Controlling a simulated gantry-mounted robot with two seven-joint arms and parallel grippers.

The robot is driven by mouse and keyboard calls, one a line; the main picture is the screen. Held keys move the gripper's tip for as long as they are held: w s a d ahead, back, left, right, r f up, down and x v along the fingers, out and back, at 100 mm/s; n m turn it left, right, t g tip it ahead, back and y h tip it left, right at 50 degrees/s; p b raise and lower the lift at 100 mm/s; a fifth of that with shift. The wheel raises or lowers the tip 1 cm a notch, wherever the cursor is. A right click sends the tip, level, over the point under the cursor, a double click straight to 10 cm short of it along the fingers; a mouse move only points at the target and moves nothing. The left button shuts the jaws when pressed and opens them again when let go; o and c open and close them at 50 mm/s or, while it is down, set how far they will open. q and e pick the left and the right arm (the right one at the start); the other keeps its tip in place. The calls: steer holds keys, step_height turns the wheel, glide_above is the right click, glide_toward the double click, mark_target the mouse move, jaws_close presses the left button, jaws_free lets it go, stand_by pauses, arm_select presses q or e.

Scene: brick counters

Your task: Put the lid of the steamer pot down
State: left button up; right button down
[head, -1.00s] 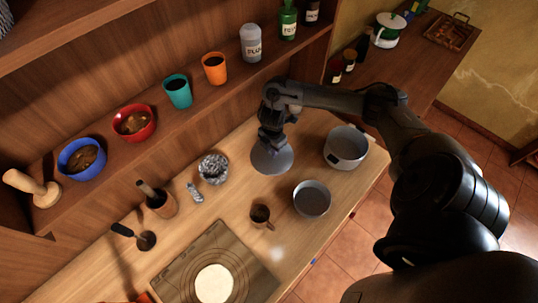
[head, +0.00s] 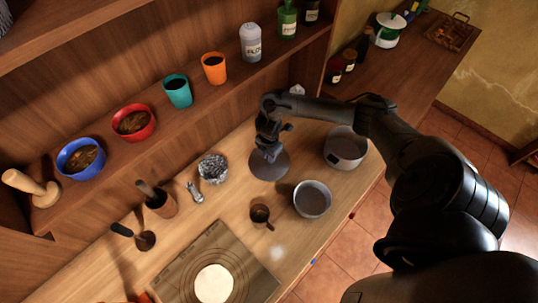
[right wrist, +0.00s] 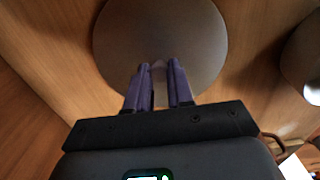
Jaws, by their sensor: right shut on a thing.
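The round grey lid (head: 262,172) is over the wooden counter, beside the pots, and looks flat on the counter or very close to it. It also shows in the right wrist view (right wrist: 160,25) as a large disc under my fingers. My right gripper (head: 268,155) is above the lid's middle. In the right wrist view its purple fingers (right wrist: 157,75) are shut on the lid's small knob (right wrist: 158,68). A grey pot with a dark handle (head: 345,145) and a second round grey pot (head: 312,198) stand to the right, both uncovered. My left gripper is not in view.
A brown cup (head: 260,213) stands in front of the lid. A crumpled silver bowl (head: 212,168), a mortar (head: 160,203) and a board with dough (head: 245,262) lie to the left. The shelf (head: 205,105) holds bowls, cups and bottles.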

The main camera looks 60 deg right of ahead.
steer(key=c, duration=1)
jaws_free()
